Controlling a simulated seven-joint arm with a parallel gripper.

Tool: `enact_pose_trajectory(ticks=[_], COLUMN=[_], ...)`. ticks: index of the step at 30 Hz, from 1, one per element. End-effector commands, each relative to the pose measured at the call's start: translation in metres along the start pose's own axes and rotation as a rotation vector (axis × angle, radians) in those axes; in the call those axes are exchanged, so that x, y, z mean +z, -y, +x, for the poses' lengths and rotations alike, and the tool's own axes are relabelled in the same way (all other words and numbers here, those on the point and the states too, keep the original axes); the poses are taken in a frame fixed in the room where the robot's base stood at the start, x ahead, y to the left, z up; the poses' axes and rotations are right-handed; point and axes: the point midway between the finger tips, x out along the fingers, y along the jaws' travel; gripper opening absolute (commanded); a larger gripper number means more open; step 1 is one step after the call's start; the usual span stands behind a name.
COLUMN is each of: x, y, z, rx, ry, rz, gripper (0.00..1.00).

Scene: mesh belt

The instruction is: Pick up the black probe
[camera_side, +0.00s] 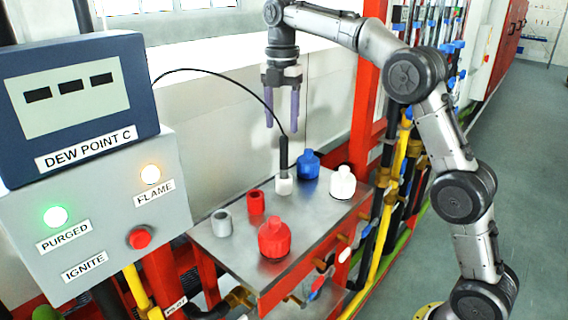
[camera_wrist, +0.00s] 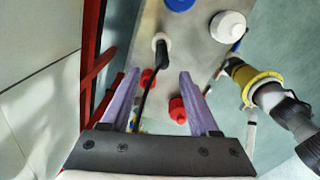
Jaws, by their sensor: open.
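The black probe (camera_side: 283,157) stands upright with its lower end in a small white holder (camera_side: 284,187) on the metal shelf (camera_side: 215,250). A thin black cable arcs from the probe toward the display box at the left. My gripper (camera_side: 282,128) points down with two purple fingers, open and empty, its tips just above or around the probe's top; the exact overlap is unclear. In the wrist view the probe (camera_wrist: 161,48) shows just beyond the gap of my gripper (camera_wrist: 160,74), with its cable running back between the fingers.
A blue cap (camera_side: 308,164) and a white cap (camera_side: 342,183) stand close right of the probe. The control box (camera_side: 95,205) is at the left, a red post (camera_side: 367,100) behind right.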

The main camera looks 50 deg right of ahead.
Motion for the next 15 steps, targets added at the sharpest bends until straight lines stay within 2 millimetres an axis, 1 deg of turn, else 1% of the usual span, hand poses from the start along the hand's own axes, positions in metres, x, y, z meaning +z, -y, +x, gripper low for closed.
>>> enact_pose_trajectory(ticks=[1, 6, 9, 15], x=[0.000, 0.000, 0.000, 0.002], y=[0.001, 0.001, 0.001, 0.001], z=[0.010, 0.037, 0.048, 0.059], rx=[-0.005, -0.003, -0.002, -0.001], ry=[-0.002, -0.001, -0.001, 0.000], rz=[0.000, 0.000, 0.000, 0.001], gripper=[0.61, 0.61, 0.61, 0.61])
